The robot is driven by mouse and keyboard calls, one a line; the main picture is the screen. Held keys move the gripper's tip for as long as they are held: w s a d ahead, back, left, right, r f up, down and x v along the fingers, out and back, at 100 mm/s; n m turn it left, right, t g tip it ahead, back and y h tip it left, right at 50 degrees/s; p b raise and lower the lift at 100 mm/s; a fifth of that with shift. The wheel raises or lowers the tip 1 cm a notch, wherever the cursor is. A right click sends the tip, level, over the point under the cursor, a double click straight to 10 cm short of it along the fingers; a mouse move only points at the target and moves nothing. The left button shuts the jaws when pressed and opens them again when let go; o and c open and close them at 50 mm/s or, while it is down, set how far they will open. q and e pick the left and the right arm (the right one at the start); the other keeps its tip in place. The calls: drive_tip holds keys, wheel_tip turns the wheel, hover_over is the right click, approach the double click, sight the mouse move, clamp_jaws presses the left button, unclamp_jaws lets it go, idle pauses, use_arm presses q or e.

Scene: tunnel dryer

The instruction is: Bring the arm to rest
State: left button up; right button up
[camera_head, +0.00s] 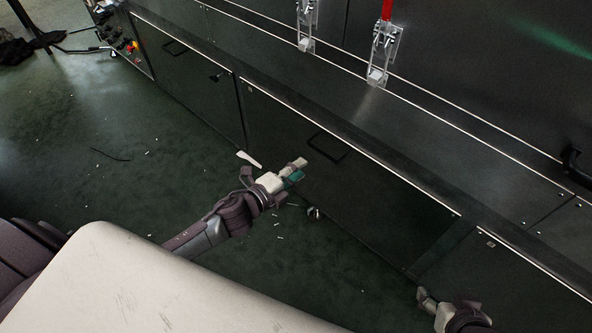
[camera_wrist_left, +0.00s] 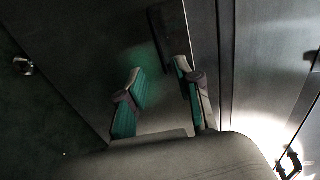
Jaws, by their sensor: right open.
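My left arm (camera_head: 228,217) reaches in from the left over the floor. Its gripper (camera_head: 294,170) is in front of a dark lower panel (camera_head: 350,190) of the dryer. In the left wrist view, the left gripper's two green-padded fingers (camera_wrist_left: 160,75) stand apart with nothing between them. The panel lies beyond them; I cannot tell whether they touch it. My right gripper (camera_head: 428,299) shows at the bottom right, low beside the dryer. It is open, and I see nothing held in it. Most of the right arm is out of view.
The dark metal dryer runs diagonally across the right side. A panel handle (camera_head: 328,147) and two latches (camera_head: 304,25) (camera_head: 383,50) stick out from it; one has a red lever. Small scraps lie on the green floor (camera_head: 100,150). A black stand (camera_head: 30,25) is at upper left.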

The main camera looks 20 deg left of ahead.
use_arm(q)
drive_tip(key=shift+s, duration=0.15)
idle(0.4)
